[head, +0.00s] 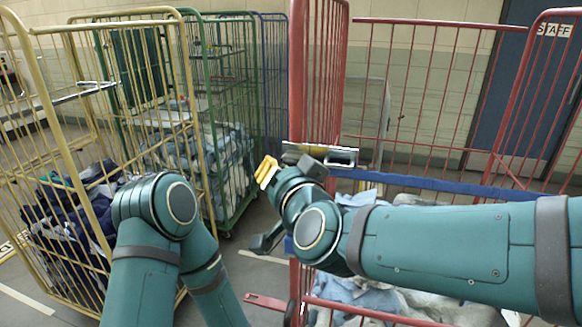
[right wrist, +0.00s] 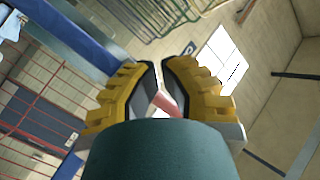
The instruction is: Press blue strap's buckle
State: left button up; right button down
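A blue strap (head: 440,188) runs across the front of the red cage, and a blue band (right wrist: 86,38) shows at upper left in the right wrist view. A dark grey piece (head: 263,243) beside a bit of blue at the red post may be its buckle; I cannot tell for sure. My right gripper (head: 267,170), with yellow fingers, is left of the red post and above that piece. In the right wrist view its fingertips (right wrist: 160,64) are a little apart with nothing held. My left arm bends at lower left; its gripper is out of view.
The red cage (head: 440,22) holds pale cloth (head: 360,292). A silver bar with a handle (head: 322,153) lies just behind my right wrist. A yellow cage (head: 62,150) with dark cloth and a green cage (head: 222,225) stand at left. Some floor shows between them.

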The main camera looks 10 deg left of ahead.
jog(key=shift+w, duration=0.55)
dwell(0.4)
jog(key=shift+s, duration=0.15)
dwell(0.3)
jog(key=shift+s, duration=0.85)
jog(key=shift+s+a+p, duration=0.1)
jog(key=shift+s+p, duration=0.55)
jog(key=shift+s, duration=1.85)
